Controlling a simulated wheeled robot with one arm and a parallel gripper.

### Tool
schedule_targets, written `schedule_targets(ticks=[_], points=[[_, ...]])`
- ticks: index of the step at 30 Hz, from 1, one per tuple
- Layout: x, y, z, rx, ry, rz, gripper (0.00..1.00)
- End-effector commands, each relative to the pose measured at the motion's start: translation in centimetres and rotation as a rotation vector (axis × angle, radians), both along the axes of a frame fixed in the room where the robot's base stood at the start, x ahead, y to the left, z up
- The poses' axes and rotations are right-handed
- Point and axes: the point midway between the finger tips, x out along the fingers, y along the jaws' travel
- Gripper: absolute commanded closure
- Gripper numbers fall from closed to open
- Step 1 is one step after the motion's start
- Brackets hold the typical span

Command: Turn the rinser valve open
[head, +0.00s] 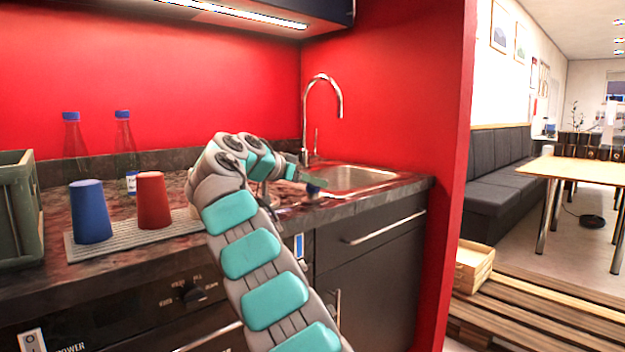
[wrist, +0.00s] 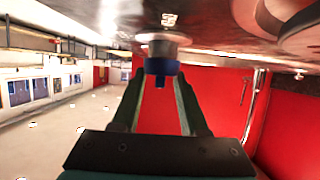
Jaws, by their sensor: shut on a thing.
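In the wrist view the blue knob (wrist: 161,66) sits under a round metal fitting, between my fingertips. My gripper (wrist: 160,76) is shut on the knob, with a dark finger on either side of it. In the head view my gripper (head: 308,181) reaches the knob from the left, and my arm hides part of the counter behind it. How far the valve is turned cannot be told.
A blue cup (head: 90,212) and a red cup (head: 153,200) stand upside down on a grey mat (head: 122,246). Two clear bottles stand behind them. A green crate (head: 20,210) is at far left. The sink (head: 352,179) and tall tap (head: 308,120) are to the right.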

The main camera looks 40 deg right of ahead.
Motion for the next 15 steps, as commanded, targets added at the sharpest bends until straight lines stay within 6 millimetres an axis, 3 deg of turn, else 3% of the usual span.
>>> schedule_targets(ticks=[1,9,10,15], points=[[-0.07,-0.19,-0.84,0.013,0.012,-0.007,1.00],[-0.08,-0.21,-0.89,0.014,0.012,-0.007,1.00],[-0.07,-0.20,-0.88,0.014,0.012,-0.006,0.54],[-0.03,-0.14,-0.60,0.010,0.008,-0.004,0.39]])
